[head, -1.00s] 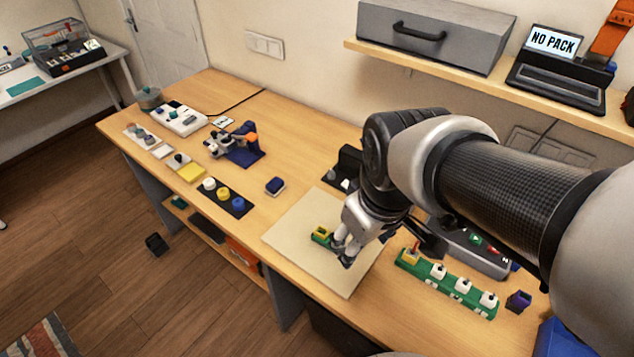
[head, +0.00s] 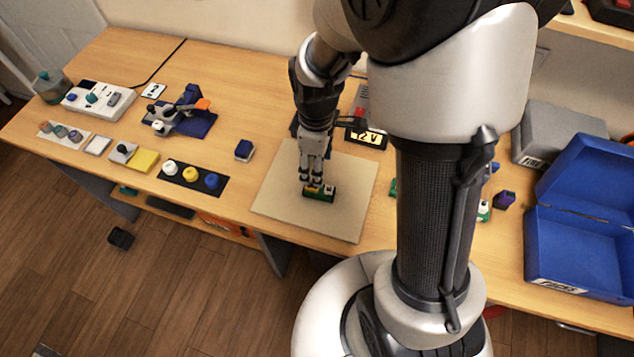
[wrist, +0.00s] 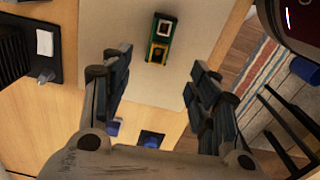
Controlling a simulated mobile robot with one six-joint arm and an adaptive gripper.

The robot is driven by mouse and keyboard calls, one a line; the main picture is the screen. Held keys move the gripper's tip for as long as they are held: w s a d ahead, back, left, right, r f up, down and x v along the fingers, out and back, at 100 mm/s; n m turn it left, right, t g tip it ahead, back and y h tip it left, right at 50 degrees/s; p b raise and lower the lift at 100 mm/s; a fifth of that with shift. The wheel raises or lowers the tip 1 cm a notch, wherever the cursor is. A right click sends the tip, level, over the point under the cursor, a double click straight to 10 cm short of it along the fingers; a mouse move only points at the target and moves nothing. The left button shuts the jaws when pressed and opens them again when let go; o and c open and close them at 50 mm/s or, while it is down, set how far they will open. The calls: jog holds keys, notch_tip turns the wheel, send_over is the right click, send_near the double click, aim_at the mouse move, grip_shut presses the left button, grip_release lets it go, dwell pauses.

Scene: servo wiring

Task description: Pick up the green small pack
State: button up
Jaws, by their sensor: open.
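The green small pack (head: 320,194) lies on the beige board (head: 276,197) on the workbench. It has a yellow end and a whitish end on top. In the wrist view the pack (wrist: 161,38) lies beyond my fingertips, in line with the gap between them. My gripper (head: 311,180) is open and points down over the board, at the pack's far side in the head view. In the wrist view its two fingers (wrist: 157,72) are spread with nothing between them. Whether a fingertip touches the pack cannot be told.
A blue block (head: 244,150) sits left of the board. A dark strip with white, yellow and blue knobs (head: 192,180) lies further left. An open blue case (head: 575,255) is at the right. My arm hides part of the bench.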

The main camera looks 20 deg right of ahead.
aim_at(317, 188)
notch_tip(317, 188, down, 6)
jog(key=shift+f+b, duration=0.2)
jog(key=shift+b, duration=0.6)
notch_tip(317, 188, down, 5)
jog(key=shift+d+f+b, duration=0.1)
jog(key=shift+f+b, duration=0.1)
jog(key=shift+b, duration=0.85)
jog(key=shift+r, duration=0.1)
jog(key=shift+c, duration=0.4)
jog(key=c, duration=1.1)
